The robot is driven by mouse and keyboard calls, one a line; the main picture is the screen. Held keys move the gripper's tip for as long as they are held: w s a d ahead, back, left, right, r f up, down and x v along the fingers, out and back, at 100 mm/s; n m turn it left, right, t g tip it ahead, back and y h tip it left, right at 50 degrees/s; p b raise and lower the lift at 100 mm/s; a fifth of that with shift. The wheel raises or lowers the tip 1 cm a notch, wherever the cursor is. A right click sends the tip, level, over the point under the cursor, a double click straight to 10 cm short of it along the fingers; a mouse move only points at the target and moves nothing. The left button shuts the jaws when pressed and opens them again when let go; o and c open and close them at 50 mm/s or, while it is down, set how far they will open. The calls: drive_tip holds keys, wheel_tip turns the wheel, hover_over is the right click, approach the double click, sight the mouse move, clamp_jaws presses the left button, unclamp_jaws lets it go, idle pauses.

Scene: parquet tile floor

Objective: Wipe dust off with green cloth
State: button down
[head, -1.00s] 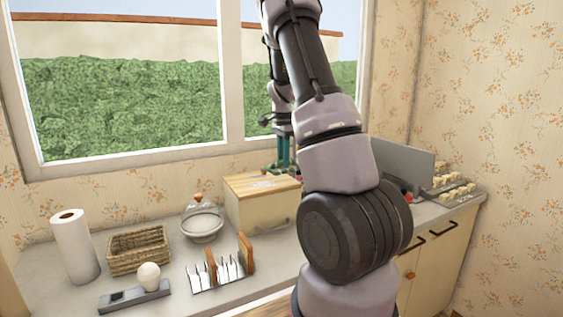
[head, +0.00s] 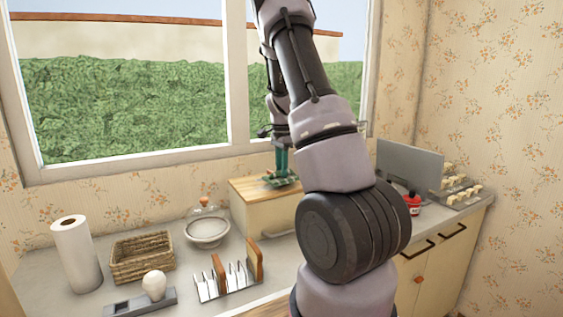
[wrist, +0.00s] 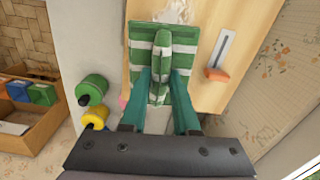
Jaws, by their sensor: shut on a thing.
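The green cloth with white stripes (wrist: 188,48) lies on the wooden top of a cream box (head: 252,212), its middle pinched up into a fold. My gripper (wrist: 161,88) has teal fingers shut on that fold. In the head view my gripper (head: 281,163) reaches down to the box top, and the cloth (head: 280,181) shows small and partly hidden beneath it. A whitish dust patch (wrist: 174,11) shows on the wood just beyond the cloth's far edge in the wrist view. Any dust under the cloth is hidden.
A paper roll (head: 77,255), wicker basket (head: 142,270), lidded bowl (head: 207,231) and rack (head: 226,284) stand left of the box. A grey upright panel (head: 410,163) and red item (head: 412,203) are to the right. The window is behind.

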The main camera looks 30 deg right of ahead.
sight(268, 179)
drive_tip(key=shift+f, duration=0.35)
drive_tip(key=shift+f, duration=0.7)
drive_tip(key=shift+a, duration=5.4)
drive_tip(key=shift+s+d+f, duration=0.1)
drive_tip(key=shift+d+f, duration=0.05)
drive_tip(key=shift+d, duration=2.6)
drive_tip(key=shift+d+r, duration=0.2)
drive_tip(key=shift+d, duration=2.6)
